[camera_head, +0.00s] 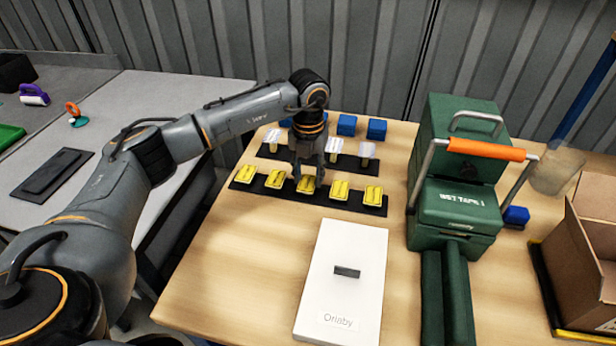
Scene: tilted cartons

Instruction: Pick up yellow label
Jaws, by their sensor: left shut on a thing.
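Several yellow labels stand in a row on a black strip (321,196) on the wooden table. My left gripper (307,180) points down over the middle yellow label (307,187) and is shut on it. The label is at the row, and I cannot tell whether it is lifted off the strip. Other yellow labels lie to the left (243,173) and to the right (373,195). The fingertips partly hide the middle label's top. My right gripper is not in view.
Behind is a second black strip (346,162) with clear-topped yellow pieces, then blue blocks (347,124). A white box (345,280) lies in front. A green machine (455,200) with an orange handle stands right, beside an open carton (585,265). Bare wood lies front left.

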